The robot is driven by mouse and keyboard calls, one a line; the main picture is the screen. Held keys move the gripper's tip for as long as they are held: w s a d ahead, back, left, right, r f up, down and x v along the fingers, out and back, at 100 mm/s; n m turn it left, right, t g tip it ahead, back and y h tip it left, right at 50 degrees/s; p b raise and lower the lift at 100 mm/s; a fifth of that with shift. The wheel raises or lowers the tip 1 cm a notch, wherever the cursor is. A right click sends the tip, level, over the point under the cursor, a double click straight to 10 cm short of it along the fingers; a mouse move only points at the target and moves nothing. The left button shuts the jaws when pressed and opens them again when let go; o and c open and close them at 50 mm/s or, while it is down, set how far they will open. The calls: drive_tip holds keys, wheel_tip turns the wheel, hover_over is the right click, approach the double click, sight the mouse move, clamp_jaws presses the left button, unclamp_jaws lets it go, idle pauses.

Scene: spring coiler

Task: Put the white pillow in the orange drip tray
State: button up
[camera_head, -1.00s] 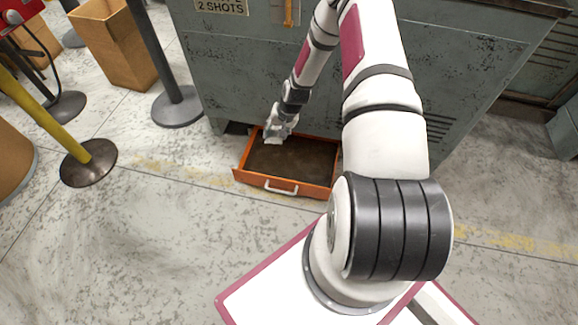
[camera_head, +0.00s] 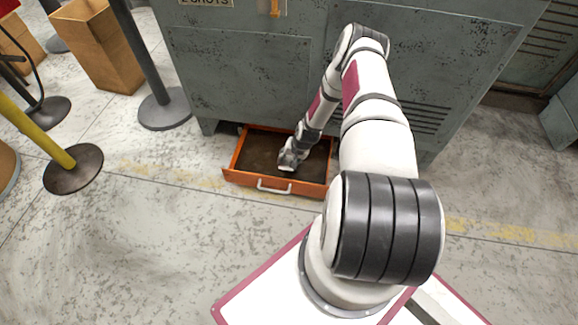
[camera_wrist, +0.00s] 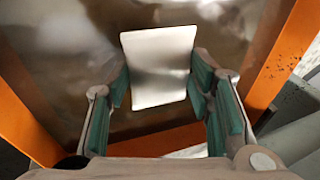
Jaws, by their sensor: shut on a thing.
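The orange drip tray (camera_head: 240,178) is pulled out from the base of the grey machine, with a dark, stained floor and a pale handle on its front. My gripper (camera_head: 288,165) is over the tray's inside, near the middle of its front half. In the wrist view the white pillow (camera_wrist: 158,65), a flat pale rectangle, is between the teal-padded fingers of my gripper (camera_wrist: 160,88), which is shut on it. The tray's orange wall (camera_wrist: 285,60) flanks it. I cannot tell whether the pillow touches the tray floor. In the head view my gripper mostly hides the pillow.
The grey machine (camera_head: 255,65) stands right behind the tray. Post bases (camera_head: 165,108) and (camera_head: 73,168) stand to the left, with a cardboard box (camera_head: 100,45) behind. The floor in front of the tray is clear.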

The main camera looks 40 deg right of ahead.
drive_tip(key=shift+f+b, duration=0.55)
drive_tip(key=shift+f, duration=0.85)
drive_tip(key=shift+f, duration=0.2)
drive_tip(key=o, duration=1.1)
drive_tip(key=shift+c, duration=0.2)
